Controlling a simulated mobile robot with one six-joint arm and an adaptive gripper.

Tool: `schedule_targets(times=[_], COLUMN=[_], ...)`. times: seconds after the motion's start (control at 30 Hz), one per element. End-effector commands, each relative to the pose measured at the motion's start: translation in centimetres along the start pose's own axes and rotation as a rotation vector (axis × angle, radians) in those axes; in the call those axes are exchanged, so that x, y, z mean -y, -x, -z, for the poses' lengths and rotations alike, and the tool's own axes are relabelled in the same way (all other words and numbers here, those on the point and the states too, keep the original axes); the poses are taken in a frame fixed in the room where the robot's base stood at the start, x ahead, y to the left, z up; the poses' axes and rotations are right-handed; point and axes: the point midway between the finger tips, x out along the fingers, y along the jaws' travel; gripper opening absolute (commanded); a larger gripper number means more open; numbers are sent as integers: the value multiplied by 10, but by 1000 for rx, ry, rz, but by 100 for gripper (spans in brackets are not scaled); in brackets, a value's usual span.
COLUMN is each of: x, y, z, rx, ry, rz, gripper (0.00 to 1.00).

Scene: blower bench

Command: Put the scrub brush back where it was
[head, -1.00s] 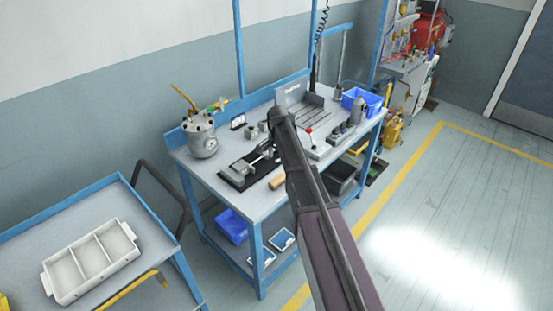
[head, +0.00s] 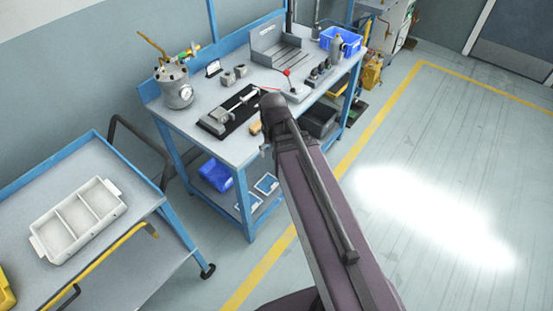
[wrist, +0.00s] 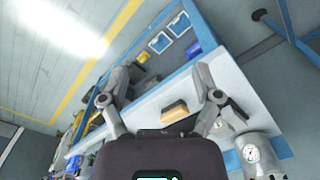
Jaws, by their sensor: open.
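A tan block that appears to be the scrub brush (head: 256,128) lies on the bench top near its front edge, beside the black mat (head: 230,112). In the wrist view the brush (wrist: 174,109) shows its tan side, between and beyond my fingers. My gripper (wrist: 162,72) is open, with its two grey fingers spread wide and nothing between the tips. It seems apart from the brush. In the head view my arm hides most of the gripper, at the bench's front edge.
The blue-framed bench (head: 196,132) carries a pressure pot (head: 174,84), a clamp-like fixture on the mat, a grey machine (head: 281,48) and a blue bin (head: 341,41). A cart with a white divided tray (head: 78,220) stands left. The floor at right is clear.

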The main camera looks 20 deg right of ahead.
Motion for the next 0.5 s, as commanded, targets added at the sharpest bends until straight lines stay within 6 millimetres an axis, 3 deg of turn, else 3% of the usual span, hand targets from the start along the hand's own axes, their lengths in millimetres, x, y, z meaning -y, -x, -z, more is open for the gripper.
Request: schedule_targets(times=[0.03, 0.13, 0.5], x=[-2, -3, -4], y=[0, 0, 0], z=[-18, -30, -35], rx=[0, 0, 0], ry=[35, 89, 120], rz=[0, 0, 0], gripper=[81, 81, 81])
